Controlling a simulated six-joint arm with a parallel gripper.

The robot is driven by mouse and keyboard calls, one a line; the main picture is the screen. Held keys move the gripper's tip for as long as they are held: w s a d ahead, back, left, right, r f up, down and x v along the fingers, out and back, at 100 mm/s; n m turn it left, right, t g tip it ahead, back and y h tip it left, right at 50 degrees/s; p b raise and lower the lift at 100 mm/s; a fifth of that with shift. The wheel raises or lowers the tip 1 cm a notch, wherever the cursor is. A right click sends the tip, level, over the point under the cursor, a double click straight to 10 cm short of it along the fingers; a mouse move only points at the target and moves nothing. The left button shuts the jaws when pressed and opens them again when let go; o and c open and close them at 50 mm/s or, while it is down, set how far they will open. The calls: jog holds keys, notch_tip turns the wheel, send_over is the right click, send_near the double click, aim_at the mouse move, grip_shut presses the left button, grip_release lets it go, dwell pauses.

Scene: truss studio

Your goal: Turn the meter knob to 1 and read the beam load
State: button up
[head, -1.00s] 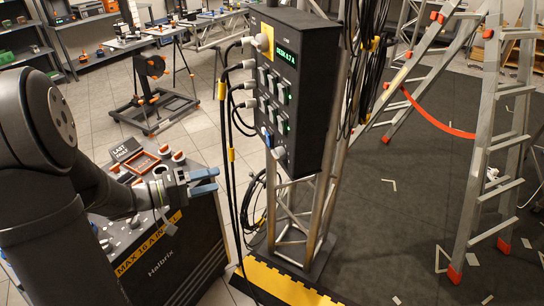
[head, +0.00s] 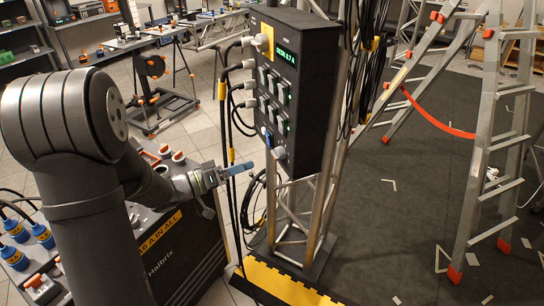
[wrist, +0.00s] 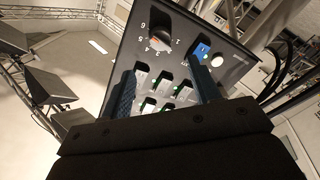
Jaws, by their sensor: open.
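The black meter box (head: 305,75) is fixed to a truss upright. Its green display (head: 286,57) seems to read "DESK 0.7 A". The round knob (head: 280,153) is low on its face. The wrist view shows the knob (wrist: 159,47) larger, with numbers around it and a small orange mark on its side; I cannot tell exactly where it points. A blue part (wrist: 201,50) and a white round part (wrist: 217,61) sit beside it. My gripper (head: 240,168) is open and empty, left of the box's lower end and apart from it. Its two blue fingers (wrist: 165,85) frame the panel.
Black cables (head: 231,150) hang along the box's left side, close to my gripper. A dark cart (head: 180,255) stands under my arm. A ladder (head: 490,130) stands at the right, with open dark floor before it. Several rocker switches (wrist: 165,85) fill the panel middle.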

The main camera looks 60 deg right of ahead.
aim_at(280, 154)
jog(key=x, duration=1)
jog(key=c, duration=1)
